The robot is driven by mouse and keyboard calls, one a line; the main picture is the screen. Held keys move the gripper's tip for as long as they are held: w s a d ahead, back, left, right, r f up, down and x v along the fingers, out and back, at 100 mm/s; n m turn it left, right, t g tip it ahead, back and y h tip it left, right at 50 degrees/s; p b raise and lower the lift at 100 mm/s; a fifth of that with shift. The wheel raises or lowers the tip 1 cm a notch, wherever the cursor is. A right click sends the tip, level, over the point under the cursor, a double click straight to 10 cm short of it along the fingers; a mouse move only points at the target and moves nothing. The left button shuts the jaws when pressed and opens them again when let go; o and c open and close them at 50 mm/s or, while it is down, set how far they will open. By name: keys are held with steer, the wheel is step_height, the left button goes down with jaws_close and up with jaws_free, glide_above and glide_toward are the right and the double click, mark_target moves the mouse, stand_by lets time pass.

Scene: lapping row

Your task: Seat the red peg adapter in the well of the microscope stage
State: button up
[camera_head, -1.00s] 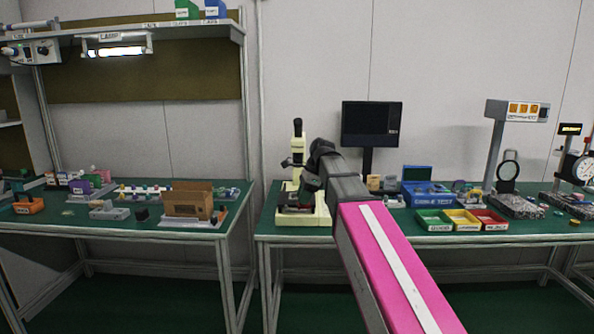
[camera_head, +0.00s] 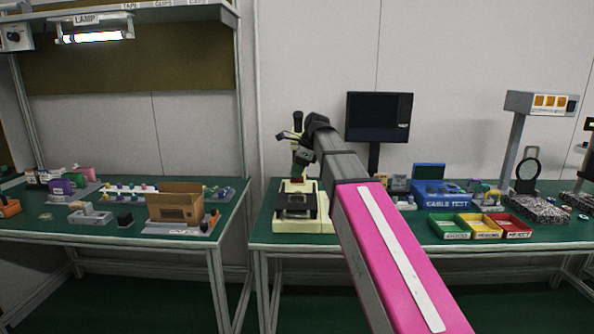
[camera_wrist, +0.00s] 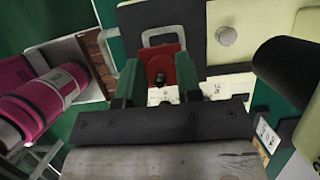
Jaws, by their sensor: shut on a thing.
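The microscope (camera_head: 302,226) stands near the left end of the right bench, with a cream base and a dark stage (camera_head: 296,214) low on it. My gripper (camera_head: 299,168) is above the stage, pointing down. It is shut on the red peg adapter (camera_head: 298,181), which shows as a small red patch at the fingertips. In the wrist view the red adapter (camera_wrist: 183,66) sits between the two green fingers of my gripper (camera_wrist: 160,80), with a dark round spot on it. I cannot make out the well or the gap beneath the adapter.
In the wrist view a dark cylinder (camera_wrist: 290,70) stands close on the right. A monitor (camera_head: 379,117) is behind the arm. Green, yellow and red bins (camera_head: 447,234) and a blue cable-test box (camera_head: 442,197) stand to the right. A cardboard box (camera_head: 175,206) is on the left bench.

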steer(key=shift+f, duration=2.9)
steer(key=shift+f, duration=0.9)
steer(key=o, duration=1.1)
steer(key=v, duration=1)
steer(key=shift+d+r, duration=0.1)
steer(key=shift+r, duration=0.25)
